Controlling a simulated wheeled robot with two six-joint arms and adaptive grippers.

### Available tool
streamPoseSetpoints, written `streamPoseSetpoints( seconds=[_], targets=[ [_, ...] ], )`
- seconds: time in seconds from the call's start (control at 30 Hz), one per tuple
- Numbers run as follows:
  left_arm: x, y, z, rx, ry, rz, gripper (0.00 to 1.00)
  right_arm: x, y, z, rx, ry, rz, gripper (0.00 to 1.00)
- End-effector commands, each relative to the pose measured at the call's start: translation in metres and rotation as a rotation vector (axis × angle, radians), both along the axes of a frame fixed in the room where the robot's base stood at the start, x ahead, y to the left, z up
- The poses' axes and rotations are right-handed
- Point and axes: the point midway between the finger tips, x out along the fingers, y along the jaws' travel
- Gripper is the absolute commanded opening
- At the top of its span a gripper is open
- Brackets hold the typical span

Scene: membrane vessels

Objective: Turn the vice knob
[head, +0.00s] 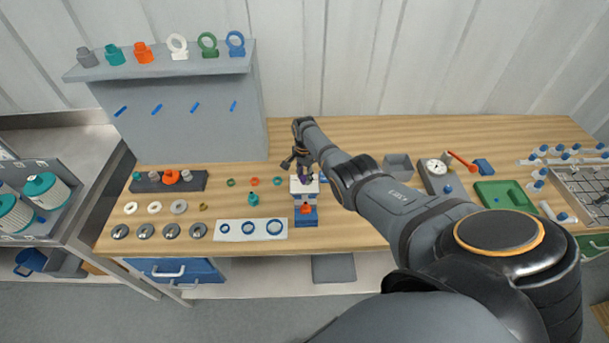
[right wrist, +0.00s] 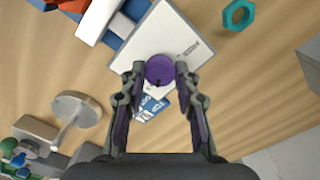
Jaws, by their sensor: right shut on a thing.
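The vice (head: 306,216) stands near the front middle of the table, with a blue body, a pale block and an orange-red part at its front. In the right wrist view its blue and white parts (right wrist: 103,20) show at the upper left. A round purple piece (right wrist: 160,70) sits at the edge of a white plate (right wrist: 165,35). My right gripper (right wrist: 160,78) is shut on this purple piece, one finger on each side. In the head view the right gripper (head: 301,172) hangs over the back of the vice and hides part of it. My left gripper is not in view.
A white strip with blue rings (head: 251,229) lies left of the vice. A teal hex nut (right wrist: 238,14) lies close by on the table. A gauge box (head: 436,176) and a green tray (head: 505,196) stand at the right. A grey shelf (head: 160,68) rises behind.

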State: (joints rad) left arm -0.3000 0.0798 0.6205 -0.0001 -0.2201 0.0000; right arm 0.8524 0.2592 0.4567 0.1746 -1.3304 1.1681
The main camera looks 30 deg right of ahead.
Motion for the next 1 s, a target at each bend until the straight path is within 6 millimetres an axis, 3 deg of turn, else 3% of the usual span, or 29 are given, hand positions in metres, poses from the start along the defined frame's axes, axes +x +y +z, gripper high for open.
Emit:
streamPoseSetpoints(
  seconds=[0.43, 0.47, 0.6, 1.0],
  targets=[
    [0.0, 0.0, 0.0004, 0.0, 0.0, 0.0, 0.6, 0.0028, -0.0013, 0.0031, -0.003, -0.009, -0.011, 0.0],
    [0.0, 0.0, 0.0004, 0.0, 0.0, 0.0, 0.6, 0.0028, -0.0013, 0.0031, -0.003, -0.009, -0.011, 0.32],
    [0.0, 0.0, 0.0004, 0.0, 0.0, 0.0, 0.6, 0.0023, -0.0009, 0.0025, -0.002, -0.006, -0.01, 0.52],
    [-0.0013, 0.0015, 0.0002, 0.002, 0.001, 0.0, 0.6, 0.0011, -0.0007, 0.0043, -0.001, -0.003, -0.009, 0.54]
  ],
)
